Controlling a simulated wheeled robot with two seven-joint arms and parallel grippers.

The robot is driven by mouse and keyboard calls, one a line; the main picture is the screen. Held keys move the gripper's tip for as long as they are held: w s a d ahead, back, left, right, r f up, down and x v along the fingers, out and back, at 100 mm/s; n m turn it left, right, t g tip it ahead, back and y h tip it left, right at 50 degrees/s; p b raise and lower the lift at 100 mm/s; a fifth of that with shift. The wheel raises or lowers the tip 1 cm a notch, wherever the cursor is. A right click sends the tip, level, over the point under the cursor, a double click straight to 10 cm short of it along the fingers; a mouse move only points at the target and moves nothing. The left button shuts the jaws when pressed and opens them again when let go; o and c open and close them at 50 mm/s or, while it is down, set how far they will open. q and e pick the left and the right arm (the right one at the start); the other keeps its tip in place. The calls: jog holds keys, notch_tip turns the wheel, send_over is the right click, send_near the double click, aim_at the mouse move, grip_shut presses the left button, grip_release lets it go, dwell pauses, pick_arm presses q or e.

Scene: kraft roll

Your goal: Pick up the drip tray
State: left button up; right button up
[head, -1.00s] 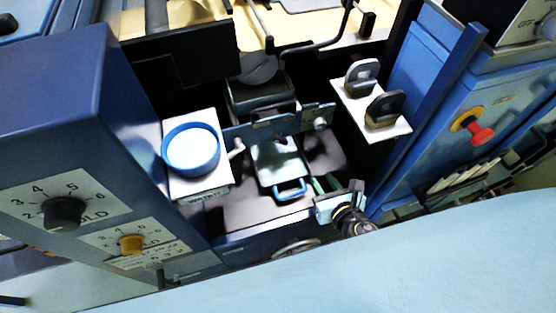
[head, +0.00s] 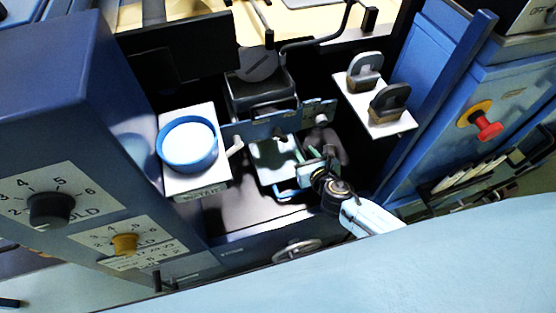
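The drip tray (head: 272,153) is a shallow pale grey-green tray with a blue loop handle (head: 283,195) at its near edge. It sits in the dark recess at the middle of the head view. My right gripper (head: 299,164) reaches in from the lower right, with its fingers at the tray's right side, just above the handle. The fingers look apart with nothing between them. I cannot tell whether they touch the tray, and the gripper covers part of its right edge. My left gripper is not in view.
A blue round dish (head: 188,145) stands on a white platform left of the tray. A white plate with two dark clips (head: 388,103) is at right. A blue crossbar (head: 262,130) runs behind the tray. A blue cabinet with dials (head: 50,208) is at left.

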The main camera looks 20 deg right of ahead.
jog(key=shift+w, duration=0.1)
grip_shut()
jog(key=shift+r, duration=0.25)
dwell(0.4)
jog(key=shift+w+r+p, duration=0.1)
jog(key=shift+r+p, duration=1.2)
jog(key=shift+r, duration=0.45)
jog(key=shift+s+f, duration=0.2)
jog(key=shift+s, duration=0.15)
jog(key=s, duration=0.4)
jog(key=s+b, duration=0.1)
jog(key=s, duration=0.9)
jog(key=shift+d, duration=0.25)
jog(key=shift+s+d+b, duration=0.1)
jog(key=shift+s+b, duration=0.45)
jog(key=shift+s, duration=1.1)
